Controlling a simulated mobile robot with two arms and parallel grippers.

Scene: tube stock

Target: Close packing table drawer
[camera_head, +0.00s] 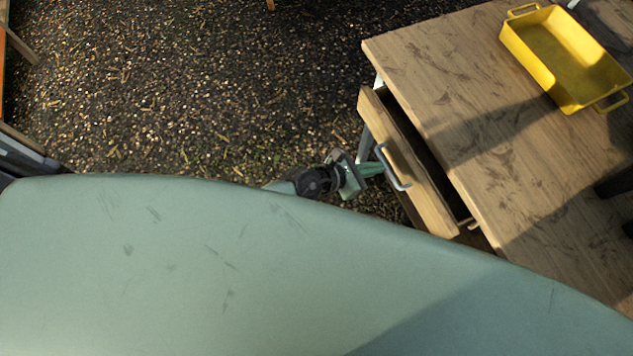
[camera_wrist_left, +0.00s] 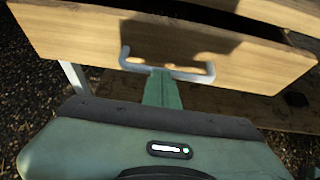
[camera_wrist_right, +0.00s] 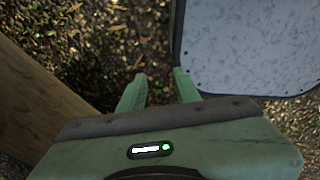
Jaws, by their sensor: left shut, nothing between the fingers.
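The packing table (camera_head: 440,70) has a wooden top and stands at the right in the head view. Its drawer (camera_head: 432,202) is partly open, with a dark gap between the front panel and the tabletop edge. A grey bar handle (camera_head: 393,168) is on the drawer front. My left gripper (camera_head: 378,168) is shut and empty, its fingertips at the handle. In the left wrist view the closed fingertips (camera_wrist_left: 161,76) meet the middle of the handle bar (camera_wrist_left: 200,76), below the drawer front (camera_wrist_left: 90,35); contact is hard to confirm. My right gripper (camera_wrist_right: 158,80) is open and empty.
A yellow tray (camera_head: 560,55) with handles stands on the tabletop. Dark gravelly ground (camera_head: 200,90) lies open left of the table. In the right wrist view, a pale speckled panel (camera_wrist_right: 250,45) is beyond the fingers and a wooden board (camera_wrist_right: 40,95) is at the left.

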